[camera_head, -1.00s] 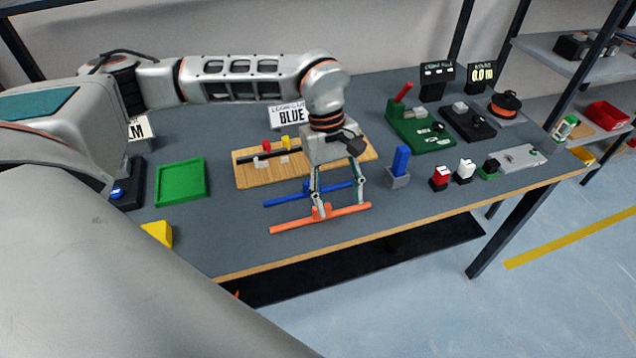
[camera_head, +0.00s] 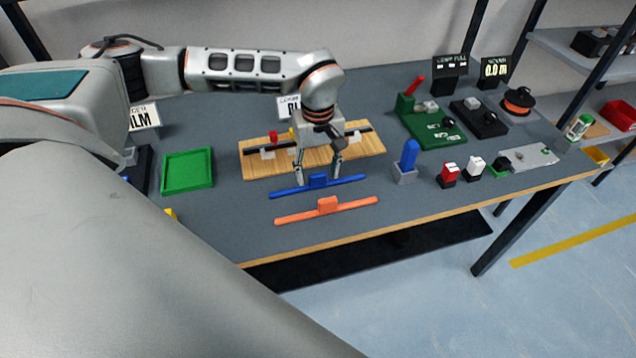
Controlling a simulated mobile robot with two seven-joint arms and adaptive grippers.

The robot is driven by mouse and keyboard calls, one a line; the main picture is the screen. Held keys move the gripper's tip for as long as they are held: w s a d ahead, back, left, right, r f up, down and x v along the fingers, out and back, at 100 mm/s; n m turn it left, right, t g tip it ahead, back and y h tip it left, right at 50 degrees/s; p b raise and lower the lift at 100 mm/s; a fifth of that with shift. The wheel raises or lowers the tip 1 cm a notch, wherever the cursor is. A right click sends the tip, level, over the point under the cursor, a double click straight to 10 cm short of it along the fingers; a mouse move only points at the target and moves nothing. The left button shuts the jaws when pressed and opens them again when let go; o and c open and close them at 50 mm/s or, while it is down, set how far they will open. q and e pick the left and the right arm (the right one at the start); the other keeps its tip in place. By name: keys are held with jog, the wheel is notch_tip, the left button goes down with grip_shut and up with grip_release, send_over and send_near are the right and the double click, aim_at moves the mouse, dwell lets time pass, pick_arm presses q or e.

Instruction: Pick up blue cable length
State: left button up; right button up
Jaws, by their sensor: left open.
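The blue cable length (camera_head: 345,182) lies on the grey table, a long thin bar with a raised block at its middle. My left gripper (camera_head: 318,180) is open, pointing down, with its fingers on either side of the blue block. Whether the fingers touch the block cannot be told. An orange cable length (camera_head: 353,206) of the same shape lies in front of the blue one, nearer the table's front edge. My right gripper is not in view.
A wooden board (camera_head: 257,169) with fixtures lies just behind the blue length. A green tray (camera_head: 188,171) is at left. A blue upright piece in a grey holder (camera_head: 404,176) stands at right, near red and white blocks (camera_head: 449,174).

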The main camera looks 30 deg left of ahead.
pick_arm(q)
jog(key=shift+c, duration=0.4)
jog(key=c, duration=1.2)
jog(key=shift+o, duration=0.2)
